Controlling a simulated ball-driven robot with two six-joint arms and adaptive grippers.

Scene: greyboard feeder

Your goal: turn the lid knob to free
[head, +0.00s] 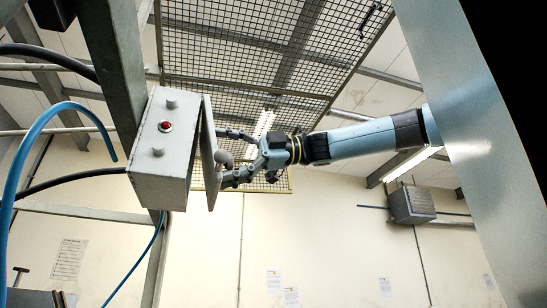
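A grey box (150,183) with a red button (165,126) on one face hangs at the left centre. Its flat grey lid (208,125) stands at a slight angle along the box's right side. A round grey knob (222,157) sticks out of the lid to the right. My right gripper (228,157), on an arm coming in from the right, faces the knob. Its fingers are spread, one above and one below the knob. I cannot tell whether either finger touches it. My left gripper is not in view.
A grey metal post (115,65) runs beside the box. A blue hose (20,150) and black cables loop at the left. A wire mesh panel (255,45) hangs behind my arm. A small grey wall unit (411,205) is at the right.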

